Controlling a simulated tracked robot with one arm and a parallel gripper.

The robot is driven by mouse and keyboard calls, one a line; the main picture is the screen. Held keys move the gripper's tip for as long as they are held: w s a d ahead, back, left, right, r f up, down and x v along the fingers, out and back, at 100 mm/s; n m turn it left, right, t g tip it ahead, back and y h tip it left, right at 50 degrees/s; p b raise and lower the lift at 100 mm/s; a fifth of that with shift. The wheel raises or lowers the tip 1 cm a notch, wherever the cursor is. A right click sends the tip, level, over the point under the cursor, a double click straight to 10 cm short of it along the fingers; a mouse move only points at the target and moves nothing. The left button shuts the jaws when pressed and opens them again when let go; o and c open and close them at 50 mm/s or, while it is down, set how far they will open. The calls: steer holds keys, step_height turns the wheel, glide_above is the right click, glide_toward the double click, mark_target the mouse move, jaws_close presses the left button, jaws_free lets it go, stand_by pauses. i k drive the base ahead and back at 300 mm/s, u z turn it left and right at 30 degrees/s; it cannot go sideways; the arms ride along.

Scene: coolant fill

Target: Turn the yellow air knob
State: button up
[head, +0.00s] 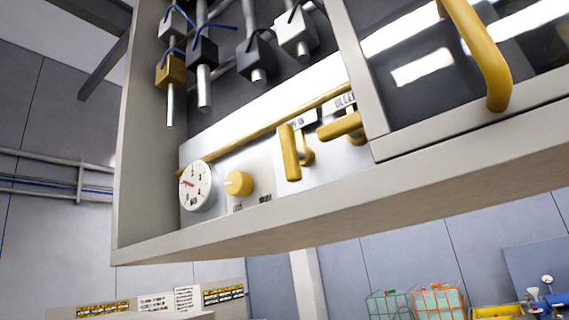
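The yellow air knob (238,184) is a round knob on the white panel inside the cabinet, left of the picture's middle. A pale mark shows on its face, and small labels sit below it, too small to read. A round white gauge (195,186) with a red needle is just left of the knob. My gripper is not in view, and nothing touches the knob.
Two yellow lever handles (291,152) (341,127) stick out right of the knob. A yellow rail (262,130) runs above it. The cabinet's bottom edge (330,195) lies below. Nozzles (170,78) hang above. A yellow door handle (480,50) is at upper right.

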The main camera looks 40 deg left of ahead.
mark_target(237, 183)
steer(key=z, duration=0.05)
steer(key=k, duration=0.85)
steer(key=u, duration=0.7)
steer(key=i, duration=1)
steer(key=u, duration=0.05)
